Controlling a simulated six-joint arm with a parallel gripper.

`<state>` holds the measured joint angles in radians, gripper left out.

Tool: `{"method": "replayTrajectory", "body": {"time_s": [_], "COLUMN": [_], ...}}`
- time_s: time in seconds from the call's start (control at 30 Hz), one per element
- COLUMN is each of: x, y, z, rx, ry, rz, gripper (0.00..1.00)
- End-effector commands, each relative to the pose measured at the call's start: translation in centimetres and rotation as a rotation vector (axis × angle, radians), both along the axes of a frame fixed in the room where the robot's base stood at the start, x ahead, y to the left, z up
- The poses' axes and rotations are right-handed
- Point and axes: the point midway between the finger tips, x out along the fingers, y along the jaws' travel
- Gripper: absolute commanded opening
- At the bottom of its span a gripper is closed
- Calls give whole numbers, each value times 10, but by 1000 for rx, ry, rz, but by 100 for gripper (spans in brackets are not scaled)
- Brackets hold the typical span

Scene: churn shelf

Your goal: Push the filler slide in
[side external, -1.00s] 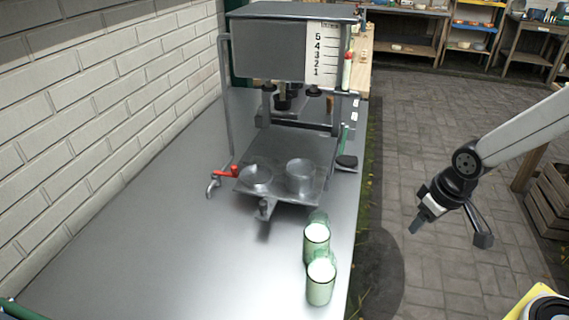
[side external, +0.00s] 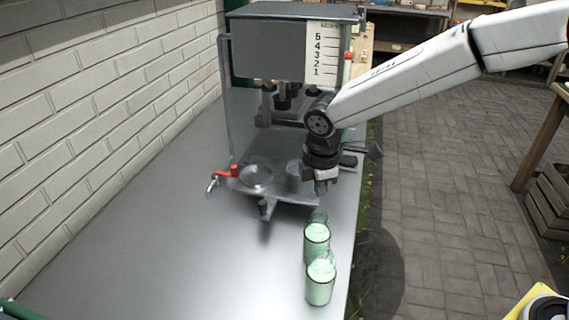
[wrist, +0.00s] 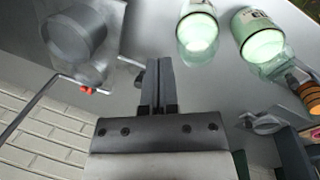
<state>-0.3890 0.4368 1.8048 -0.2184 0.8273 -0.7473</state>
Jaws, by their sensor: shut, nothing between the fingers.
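The filler slide (side external: 283,194) is a grey metal plate with two round cup seats, the left one (side external: 256,176) open to view. It sticks out from under the filler (side external: 270,48), a grey tank with a number scale, and has a small knob (side external: 265,208) at its front edge. My gripper (side external: 321,190) is shut and empty, pointing down by the slide's right front corner. Whether it touches the slide I cannot tell. My arm hides the slide's right side. The wrist view shows the shut fingers (wrist: 158,65) and a round metal part (wrist: 73,36).
Two green-white glasses (side external: 317,238) (side external: 320,282) stand on the metal bench in front of the slide, near its right edge. A red-handled tap (side external: 232,171) is at the slide's left. A brick wall (side external: 110,80) bounds the left. The front left bench is clear.

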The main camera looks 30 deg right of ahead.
Motion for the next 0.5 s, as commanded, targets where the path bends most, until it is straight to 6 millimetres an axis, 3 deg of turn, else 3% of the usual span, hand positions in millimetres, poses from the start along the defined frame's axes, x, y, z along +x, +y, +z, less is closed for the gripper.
{"method": "replayTrajectory", "body": {"time_s": [0.23,0.5], "x": [26,36], "y": [67,135], "z": [6,12], "rx": [-124,-259], "ry": [43,89], "rz": [369,719], "gripper": [0,0]}}
